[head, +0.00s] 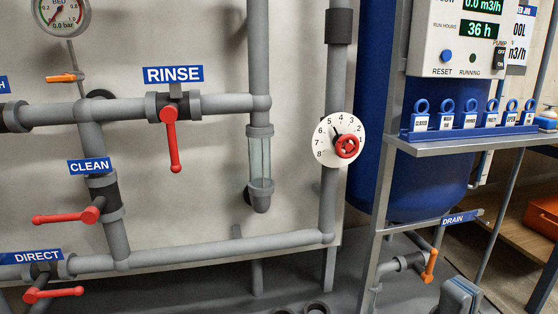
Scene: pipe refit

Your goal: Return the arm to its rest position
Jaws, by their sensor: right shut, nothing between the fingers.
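Most of my right arm is out of view. My left gripper is not in view.
A pipe panel has red handles at RINSE (171,140), CLEAN (68,216) and DIRECT (53,293), and a dial with a red knob (347,146). A blue tank (368,90) and a shelf (470,144) with several blue tags stand right.

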